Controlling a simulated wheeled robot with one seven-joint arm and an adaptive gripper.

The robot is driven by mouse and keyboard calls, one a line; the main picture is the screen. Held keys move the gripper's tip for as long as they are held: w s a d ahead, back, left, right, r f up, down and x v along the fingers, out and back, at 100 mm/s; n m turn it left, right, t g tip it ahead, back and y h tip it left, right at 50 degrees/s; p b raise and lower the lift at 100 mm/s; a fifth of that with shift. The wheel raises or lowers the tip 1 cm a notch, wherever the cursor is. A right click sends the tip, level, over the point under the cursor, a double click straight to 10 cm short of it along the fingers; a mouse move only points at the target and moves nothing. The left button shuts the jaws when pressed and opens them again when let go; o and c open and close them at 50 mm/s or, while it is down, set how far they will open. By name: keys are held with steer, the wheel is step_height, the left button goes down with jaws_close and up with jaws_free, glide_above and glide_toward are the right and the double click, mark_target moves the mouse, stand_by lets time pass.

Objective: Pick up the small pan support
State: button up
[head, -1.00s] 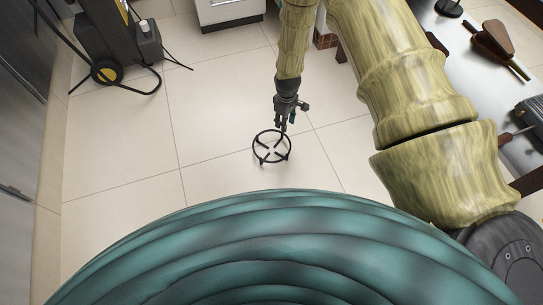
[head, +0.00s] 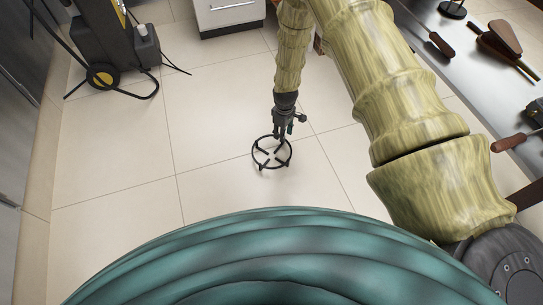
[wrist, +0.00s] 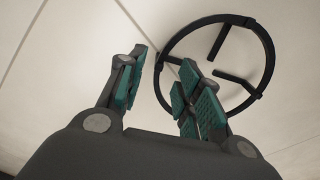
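The small pan support (head: 256,158) is a thin black ring with short inward prongs, lying on the pale tiled floor in the head view. In the wrist view the ring (wrist: 268,62) fills the upper right. My gripper (head: 281,143) points down at the ring's upper right part in the head view. In the wrist view my gripper (wrist: 164,60) has its two teal-padded fingers apart. The left part of the rim shows in the gap between them, and the right finger overlaps the ring's inside. I cannot tell whether a finger touches it. Part of the rim is hidden behind the right finger.
A dark table (head: 464,82) with tools stands at the right. A black and yellow machine (head: 103,45) with a hose stands at the upper left. A white cabinet (head: 228,14) is at the top. Open floor (head: 110,150) surrounds the ring on the left.

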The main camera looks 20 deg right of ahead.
step_height(320, 180, down, 5)
steer(key=b, duration=0.3)
steer(key=shift+c, duration=0.2)
jaws_close()
steer(key=shift+r, duration=0.1)
